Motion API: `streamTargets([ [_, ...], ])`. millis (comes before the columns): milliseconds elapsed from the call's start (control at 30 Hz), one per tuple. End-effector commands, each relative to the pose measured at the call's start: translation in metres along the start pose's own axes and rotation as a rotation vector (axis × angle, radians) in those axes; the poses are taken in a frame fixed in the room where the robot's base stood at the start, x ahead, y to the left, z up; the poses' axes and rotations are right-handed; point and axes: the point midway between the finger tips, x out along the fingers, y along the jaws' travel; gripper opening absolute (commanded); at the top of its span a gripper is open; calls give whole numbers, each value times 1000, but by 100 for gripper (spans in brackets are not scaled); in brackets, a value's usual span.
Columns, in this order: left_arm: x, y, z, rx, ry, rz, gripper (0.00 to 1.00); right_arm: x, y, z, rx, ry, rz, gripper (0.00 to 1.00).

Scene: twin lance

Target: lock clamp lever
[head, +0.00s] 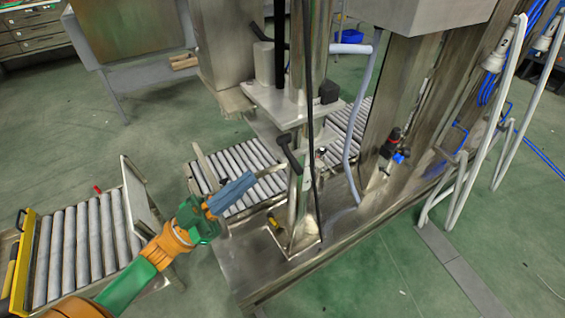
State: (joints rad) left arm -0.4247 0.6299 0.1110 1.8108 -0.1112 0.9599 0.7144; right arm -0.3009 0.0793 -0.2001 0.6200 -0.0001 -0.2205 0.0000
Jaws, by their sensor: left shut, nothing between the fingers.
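A black lever handle (289,154) sits on the upright metal post in the middle of the head view, tilted down to the right. Another black handle (261,32) sticks out to the left higher on the same machine. I cannot tell which one is the clamp lever, or whether either is locked. My left gripper (246,182) has blue-grey fingers and is shut and empty. In the picture it is left of and below the lower handle, apart from it, with its tips toward the post. My right gripper is not in view.
A roller conveyor (240,165) runs behind my left gripper, and another roller section (85,245) stands at lower left. The metal post (310,120) and a black hanging cable (312,150) stand right of the gripper. White curved tubes (497,110) are at right. Green floor is open at lower right.

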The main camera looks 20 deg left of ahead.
Motion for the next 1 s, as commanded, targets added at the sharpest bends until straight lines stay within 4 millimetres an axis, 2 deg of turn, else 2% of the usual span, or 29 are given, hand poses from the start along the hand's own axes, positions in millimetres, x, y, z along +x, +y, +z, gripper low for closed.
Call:
streamTargets([
  [400,91,-1,-4,0,5,0,0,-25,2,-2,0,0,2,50],
  [500,83,0,19,-2,-2,-5,0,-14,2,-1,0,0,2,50],
  [633,78,0,33,0,-1,-3,0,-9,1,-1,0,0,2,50],
  [1000,76,0,38,1,-1,-1,0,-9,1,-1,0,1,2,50],
])
